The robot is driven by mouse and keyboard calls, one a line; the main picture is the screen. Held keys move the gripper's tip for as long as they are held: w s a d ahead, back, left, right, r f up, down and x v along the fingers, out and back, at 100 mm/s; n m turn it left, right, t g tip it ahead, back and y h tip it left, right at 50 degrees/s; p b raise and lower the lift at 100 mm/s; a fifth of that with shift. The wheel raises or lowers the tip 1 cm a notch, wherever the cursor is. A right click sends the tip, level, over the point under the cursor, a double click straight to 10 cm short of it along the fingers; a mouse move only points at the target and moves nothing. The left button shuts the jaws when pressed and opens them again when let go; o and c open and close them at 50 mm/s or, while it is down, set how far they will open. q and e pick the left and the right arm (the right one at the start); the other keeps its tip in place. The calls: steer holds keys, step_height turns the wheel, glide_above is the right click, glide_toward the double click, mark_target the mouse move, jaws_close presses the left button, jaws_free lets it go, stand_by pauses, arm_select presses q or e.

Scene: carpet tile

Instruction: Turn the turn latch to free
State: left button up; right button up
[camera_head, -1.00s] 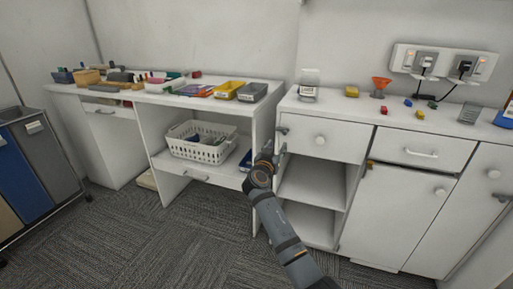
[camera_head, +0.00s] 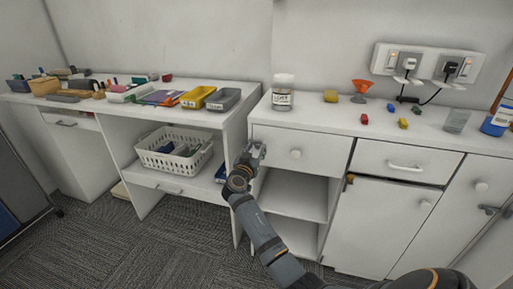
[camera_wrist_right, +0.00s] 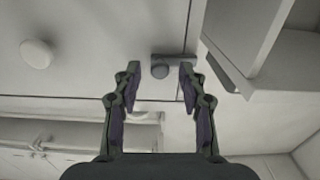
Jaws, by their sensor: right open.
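The turn latch (camera_wrist_right: 161,70) shows in the right wrist view as a grey round pivot with a short bar pointing right. It sits at the edge of a white drawer front (camera_wrist_right: 75,60). My right gripper (camera_wrist_right: 159,67) is open, with one fingertip on each side of the latch; I cannot tell whether they touch it. In the head view my right gripper (camera_head: 252,155) is at the left edge of the drawer with the round knob (camera_head: 295,153), and it largely hides the latch. My left gripper is not in view.
An open shelf (camera_head: 293,193) lies below the drawer. A jar (camera_head: 283,92), an orange funnel (camera_head: 362,86) and small blocks stand on the cabinet top. The left desk holds a white basket (camera_head: 160,160) and trays.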

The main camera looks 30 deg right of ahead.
jaws_close()
